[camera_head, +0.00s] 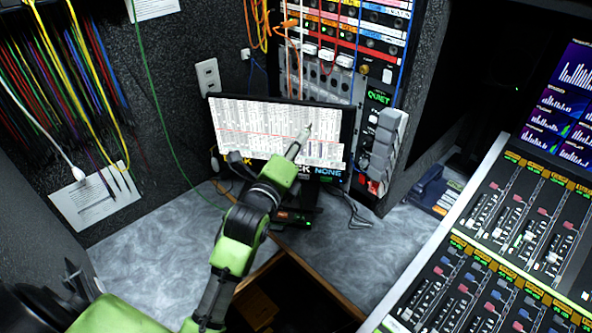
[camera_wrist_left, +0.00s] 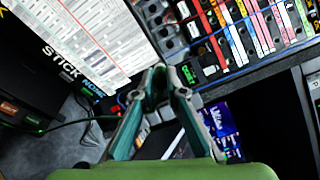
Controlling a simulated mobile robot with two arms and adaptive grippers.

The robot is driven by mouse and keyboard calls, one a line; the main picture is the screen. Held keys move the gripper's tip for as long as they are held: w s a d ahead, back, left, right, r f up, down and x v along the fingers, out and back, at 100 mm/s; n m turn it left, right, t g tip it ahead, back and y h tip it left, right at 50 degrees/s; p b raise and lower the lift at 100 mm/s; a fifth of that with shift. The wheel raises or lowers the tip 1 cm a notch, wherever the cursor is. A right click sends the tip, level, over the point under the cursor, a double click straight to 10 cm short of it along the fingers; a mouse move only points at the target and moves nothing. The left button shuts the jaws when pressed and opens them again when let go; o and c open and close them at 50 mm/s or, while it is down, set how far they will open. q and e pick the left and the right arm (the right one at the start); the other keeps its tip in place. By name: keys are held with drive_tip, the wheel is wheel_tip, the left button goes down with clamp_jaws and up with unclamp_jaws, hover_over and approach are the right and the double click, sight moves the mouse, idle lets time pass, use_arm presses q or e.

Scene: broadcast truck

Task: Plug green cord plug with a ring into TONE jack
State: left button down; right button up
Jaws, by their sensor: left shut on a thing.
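My left gripper (camera_head: 301,138) reaches up in front of the monitor in the head view, its fingertips over the lit screen. In the left wrist view its fingers (camera_wrist_left: 164,78) come together at the tips. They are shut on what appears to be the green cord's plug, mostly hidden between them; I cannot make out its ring. The green cord (camera_head: 148,85) hangs down the left wall and passes behind my arm; it also runs to the fingers in the left wrist view (camera_wrist_left: 72,123). The TONE jack's label is not legible in either view. My right gripper is not in view.
A monitor (camera_head: 232,112) stands behind my gripper. Rack panels (camera_head: 345,25) with coloured strips and cords rise behind it. Many coloured cords (camera_head: 65,75) hang at left. A mixing console (camera_head: 520,225) fills the right. The grey counter (camera_head: 165,240) has bare room at left.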

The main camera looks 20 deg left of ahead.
use_arm(q)
drive_tip(key=w+a+r+h, duration=0.2)
drive_tip(key=w+r, duration=0.7)
drive_tip(key=w+d+r+m+h, duration=0.1)
drive_tip(key=d+r+h, duration=0.1)
drive_tip(key=r, duration=0.5)
drive_tip(key=w+d+r+m+g+h, duration=0.1)
drive_tip(key=w+r+h, duration=0.1)
drive_tip(key=r, duration=0.5)
drive_tip(key=shift+d+h+p, duration=0.3)
drive_tip(key=shift+d+h, duration=0.1)
drive_tip(key=shift+h, duration=0.4)
drive_tip(key=shift+b+x, duration=0.5)
drive_tip(key=shift+x, duration=2.35)
